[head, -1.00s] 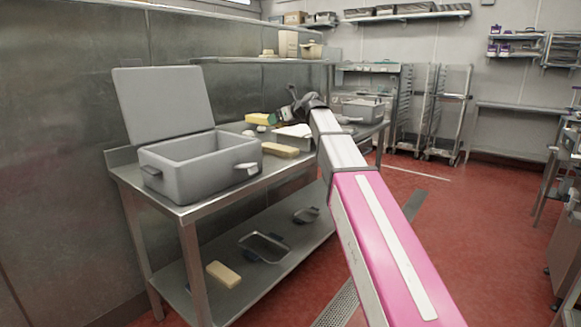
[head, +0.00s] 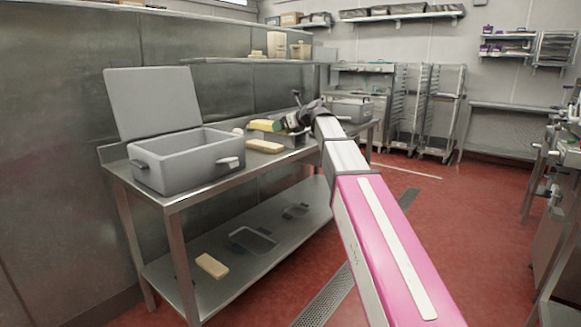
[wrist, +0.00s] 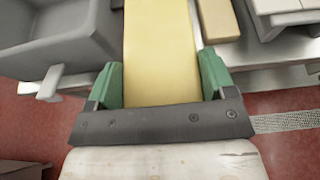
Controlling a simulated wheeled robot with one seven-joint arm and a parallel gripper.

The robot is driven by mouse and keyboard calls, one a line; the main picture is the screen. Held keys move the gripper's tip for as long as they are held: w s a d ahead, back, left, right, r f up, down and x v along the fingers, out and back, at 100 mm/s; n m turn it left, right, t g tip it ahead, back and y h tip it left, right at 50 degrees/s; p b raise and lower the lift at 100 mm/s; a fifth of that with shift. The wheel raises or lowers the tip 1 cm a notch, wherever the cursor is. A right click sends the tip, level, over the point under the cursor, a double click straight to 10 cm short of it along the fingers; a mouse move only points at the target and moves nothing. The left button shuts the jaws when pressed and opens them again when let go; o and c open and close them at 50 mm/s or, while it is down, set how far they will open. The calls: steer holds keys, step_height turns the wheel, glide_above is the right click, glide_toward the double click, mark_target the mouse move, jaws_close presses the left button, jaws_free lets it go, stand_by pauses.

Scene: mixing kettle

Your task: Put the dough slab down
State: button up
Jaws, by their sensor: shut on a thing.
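My gripper (head: 281,125) is shut on a yellow dough slab (head: 264,125), with its green fingers on the slab's two long sides. In the wrist view, the slab (wrist: 160,45) runs straight out from between the fingers (wrist: 160,82) and past the top edge. Whether the held slab touches anything below is hidden. The tan slab also shows in the wrist view (wrist: 218,18), to the right.
A grey bin (head: 180,172) with its lid (head: 152,103) raised stands left on the table (head: 215,190). A metal tray (head: 292,139) is partly hidden behind my arm. The lower shelf (head: 215,293) holds another tan slab (head: 212,265) and shallow trays. Red floor is open to the right.

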steer(key=s+d+f, duration=1.1)
steer(key=f, duration=0.3)
steer(key=s+d+f, duration=1)
steer(key=s+f, duration=0.2)
steer(key=f, duration=0.3)
steer(key=shift+d+f+n, duration=0.25)
steer(key=shift+d+n, duration=0.05)
steer(key=shift+d, duration=0.05)
